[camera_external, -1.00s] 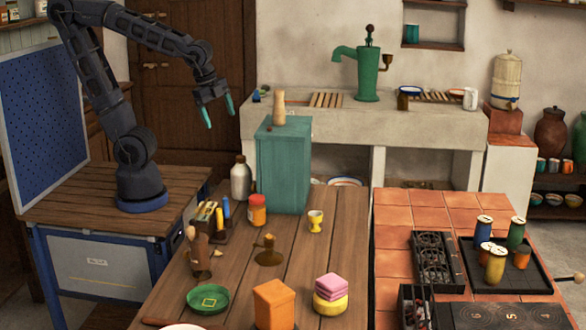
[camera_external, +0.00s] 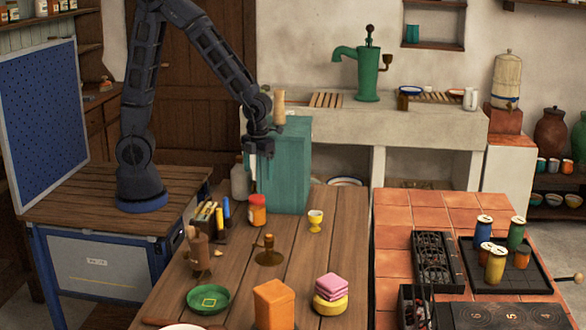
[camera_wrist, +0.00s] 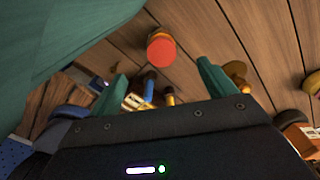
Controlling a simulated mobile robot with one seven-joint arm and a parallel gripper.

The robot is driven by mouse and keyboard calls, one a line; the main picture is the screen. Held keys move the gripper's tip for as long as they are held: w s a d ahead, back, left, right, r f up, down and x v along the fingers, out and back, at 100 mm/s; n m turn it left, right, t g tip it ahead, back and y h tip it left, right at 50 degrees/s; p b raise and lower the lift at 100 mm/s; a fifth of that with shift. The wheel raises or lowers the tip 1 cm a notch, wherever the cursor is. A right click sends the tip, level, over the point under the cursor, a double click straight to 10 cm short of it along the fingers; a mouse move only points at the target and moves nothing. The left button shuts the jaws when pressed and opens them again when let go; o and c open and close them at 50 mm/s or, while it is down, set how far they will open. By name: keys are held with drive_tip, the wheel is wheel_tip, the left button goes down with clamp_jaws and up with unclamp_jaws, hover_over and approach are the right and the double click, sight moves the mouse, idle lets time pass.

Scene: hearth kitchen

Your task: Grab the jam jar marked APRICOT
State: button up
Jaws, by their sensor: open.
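A small jar with an orange body and a red lid (camera_external: 257,210) stands upright on the wooden table, in front of the teal cabinet. No lettering on it is legible. In the wrist view the red-lidded jar (camera_wrist: 161,50) shows beyond and between my fingertips, apart from them. My gripper (camera_external: 259,178) hangs fingers-down above the jar, close against the view of the teal cabinet. In the wrist view my gripper (camera_wrist: 163,84) has its two teal fingers spread, with nothing held between them.
The teal cabinet (camera_external: 287,170) stands close behind. A holder with markers (camera_external: 207,222) and a grey bottle (camera_external: 240,180) are to the left. A yellow egg cup (camera_external: 316,221) and a brown candlestick-like object (camera_external: 268,250) stand right and in front. Bare table lies between them.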

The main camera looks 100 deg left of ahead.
sight(257, 197)
drive_tip(key=f+m, duration=0.1)
drive_tip(key=w+f+m, duration=0.1)
drive_tip(key=shift+d+f, duration=0.15)
drive_tip(key=shift+f, duration=0.25)
drive_tip(key=shift+s+f+m+g+h, duration=0.3)
drive_tip(key=shift+s+f+g+h, duration=0.15)
drive_tip(key=shift+s+f, duration=0.35)
drive_tip(key=shift+f+h, duration=0.25)
drive_tip(key=shift+f, duration=0.25)
drive_tip(key=shift+s+d+f, duration=0.1)
drive_tip(key=shift+d+f, duration=0.05)
drive_tip(key=shift+f, duration=1.75)
drive_tip(key=shift+d+f, duration=0.1)
drive_tip(key=shift+f, duration=1.75)
drive_tip(key=shift+c, duration=0.2)
drive_tip(key=c, duration=1.3)
drive_tip(key=shift+r, duration=0.15)
